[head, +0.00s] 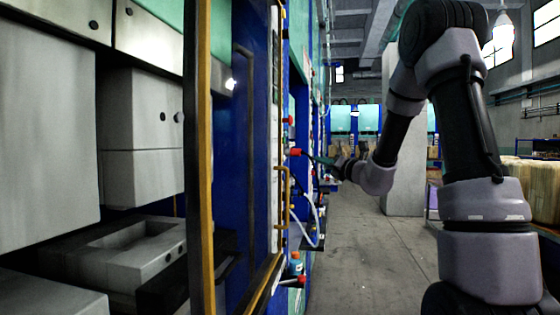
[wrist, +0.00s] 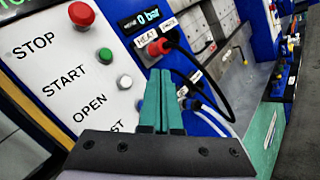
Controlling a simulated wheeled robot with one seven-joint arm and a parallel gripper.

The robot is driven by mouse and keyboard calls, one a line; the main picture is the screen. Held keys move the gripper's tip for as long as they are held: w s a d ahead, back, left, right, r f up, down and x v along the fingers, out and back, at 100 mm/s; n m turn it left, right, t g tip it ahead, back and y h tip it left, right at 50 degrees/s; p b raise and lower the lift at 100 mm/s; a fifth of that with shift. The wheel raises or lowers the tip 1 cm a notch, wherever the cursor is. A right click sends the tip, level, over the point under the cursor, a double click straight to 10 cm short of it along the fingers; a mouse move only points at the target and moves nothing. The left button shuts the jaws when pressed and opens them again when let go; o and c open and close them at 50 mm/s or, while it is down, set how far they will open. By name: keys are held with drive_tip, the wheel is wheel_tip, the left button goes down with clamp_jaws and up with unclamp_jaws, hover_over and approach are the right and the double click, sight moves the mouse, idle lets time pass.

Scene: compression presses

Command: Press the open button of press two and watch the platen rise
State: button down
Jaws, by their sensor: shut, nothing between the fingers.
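In the wrist view a white control panel (wrist: 48,62) carries a red button (wrist: 81,14) beside STOP, a green button (wrist: 105,55) beside START and a pale grey button (wrist: 124,82) beside OPEN. My gripper (wrist: 162,76) is shut and empty, its green fingers to the right of the OPEN button in the picture. I cannot tell if they touch the panel. A lower label ending in "ST" is partly hidden by my gripper. In the head view my gripper (head: 310,156) is small beside the row of blue presses. No press number is readable; the platen of this press cannot be made out.
In the head view a press with grey blocks (head: 140,120) and a yellow-edged guard (head: 198,150) stands near left. The aisle floor (head: 350,240) is clear.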

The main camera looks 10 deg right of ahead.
sight(283, 159)
drive_tip(key=shift+w+a, duration=0.1)
idle(0.3)
drive_tip(key=w+a, duration=0.2)
drive_tip(key=a, duration=0.6)
drive_tip(key=shift+w, duration=0.3)
drive_tip(key=shift+a, duration=0.15)
idle(1.7)
drive_tip(key=shift+w+a, duration=0.15)
drive_tip(key=shift+a, duration=0.15)
